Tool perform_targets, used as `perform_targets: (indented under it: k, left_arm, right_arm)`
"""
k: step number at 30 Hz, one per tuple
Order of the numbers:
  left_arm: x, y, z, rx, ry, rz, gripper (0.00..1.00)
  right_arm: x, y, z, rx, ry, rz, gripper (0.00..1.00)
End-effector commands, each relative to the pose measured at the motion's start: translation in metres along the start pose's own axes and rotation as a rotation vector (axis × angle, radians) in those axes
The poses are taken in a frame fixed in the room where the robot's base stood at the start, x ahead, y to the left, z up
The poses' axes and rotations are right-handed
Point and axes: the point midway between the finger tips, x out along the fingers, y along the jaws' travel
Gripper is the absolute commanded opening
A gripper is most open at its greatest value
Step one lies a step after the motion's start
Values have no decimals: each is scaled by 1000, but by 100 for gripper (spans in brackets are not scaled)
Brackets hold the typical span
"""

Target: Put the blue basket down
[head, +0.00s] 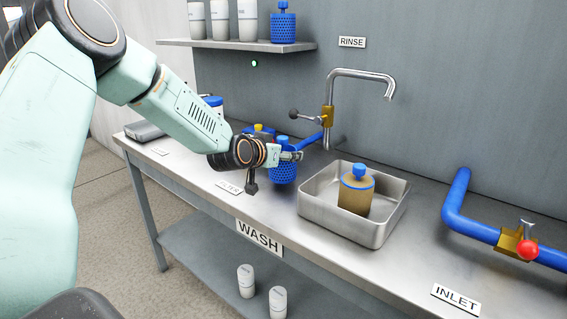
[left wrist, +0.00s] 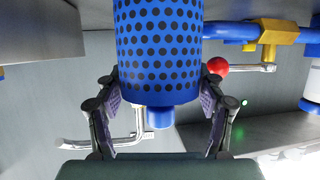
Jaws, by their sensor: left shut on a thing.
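The blue basket (head: 284,174) is a perforated blue cylinder with a knob on top, behind the FILTER label on the counter (head: 215,170). My left gripper (head: 293,156) is shut on its upper part, with the knob showing above the fingers. In the left wrist view the basket (left wrist: 158,45) fills the space between the two finger pads, and its knob (left wrist: 159,117) points down in the picture. The basket looks upright. I cannot tell whether its base touches the counter. My right gripper is not in view.
A metal sink tray (head: 312,201) holds a brown cylinder with a blue knob (head: 356,197). The tap (head: 328,95) stands behind. Blue pipe (head: 459,205) with a red-handled valve lies right. Another blue basket (head: 283,27) stands on the wall shelf (head: 235,44).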

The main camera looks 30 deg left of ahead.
Motion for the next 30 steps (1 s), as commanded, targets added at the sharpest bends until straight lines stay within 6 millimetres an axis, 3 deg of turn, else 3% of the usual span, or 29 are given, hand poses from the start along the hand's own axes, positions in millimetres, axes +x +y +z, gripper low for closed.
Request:
perform_targets:
  k: [3, 15, 16, 23, 30]
  left_arm:
    - [8, 0, 16, 2, -1, 0, 36]
    - [10, 0, 19, 1, -1, 0, 36]
    - [10, 0, 19, 1, -1, 0, 71]
    - [10, 0, 18, 1, -1, 0, 90]
    - [10, 0, 18, 1, -1, 0, 92]
  right_arm:
    - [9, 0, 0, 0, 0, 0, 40]
    - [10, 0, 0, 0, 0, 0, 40]
    - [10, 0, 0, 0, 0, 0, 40]
    - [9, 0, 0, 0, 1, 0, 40]
    - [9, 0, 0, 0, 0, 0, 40]
